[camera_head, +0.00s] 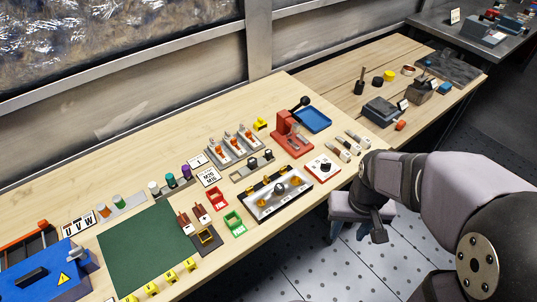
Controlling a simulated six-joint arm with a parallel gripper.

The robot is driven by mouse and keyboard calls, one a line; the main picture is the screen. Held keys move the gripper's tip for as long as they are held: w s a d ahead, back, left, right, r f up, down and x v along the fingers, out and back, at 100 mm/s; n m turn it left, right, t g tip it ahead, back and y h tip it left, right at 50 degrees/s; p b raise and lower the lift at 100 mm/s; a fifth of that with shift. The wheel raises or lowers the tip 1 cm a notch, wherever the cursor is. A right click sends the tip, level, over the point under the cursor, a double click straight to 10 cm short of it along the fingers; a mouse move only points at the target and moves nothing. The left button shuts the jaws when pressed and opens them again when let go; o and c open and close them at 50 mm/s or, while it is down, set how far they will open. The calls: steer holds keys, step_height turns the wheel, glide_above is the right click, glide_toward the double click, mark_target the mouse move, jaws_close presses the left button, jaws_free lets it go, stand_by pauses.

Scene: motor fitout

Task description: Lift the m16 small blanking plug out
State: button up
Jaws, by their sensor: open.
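I cannot pick out the M16 small blanking plug for certain at this size. A grey holder (239,177) with small dark round pieces stands mid-bench, beside a white card (208,177) whose print looks like M sizes. The plug may be one of those pieces, but I cannot tell. My gripper (378,236) hangs at the end of the dark wrist, off the bench's front edge at the right. It is open, small in the view, and well apart from the holder. No piece shows between its fingers.
A metal plate with knobs (262,208), a red press (291,139) and a blue tray (314,119) stand around the holder. Red (217,198) and green (235,223) bins lie in front. A green mat (145,250) is mostly clear.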

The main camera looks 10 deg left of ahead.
steer(key=w+a+r+n+t+p, duration=0.1)
steer(key=w+a, duration=0.4)
steer(key=w, duration=0.3)
steer(key=w+a+t, duration=0.1)
steer(key=w+a, duration=0.3)
steer(key=w, duration=0.5)
steer(key=n+t+y, duration=0.1)
steer(key=n+t, duration=0.1)
glide_toward(269, 152)
steer(key=w, duration=0.1)
steer(key=shift+p+x, duration=0.95)
steer(key=shift+x, duration=0.55)
steer(key=shift+s+f, duration=0.15)
steer(key=shift+s+p+x, duration=0.2)
steer(key=shift+p+x, duration=1.3)
steer(key=shift+x, duration=1)
steer(key=shift+a, duration=0.1)
jaws_close()
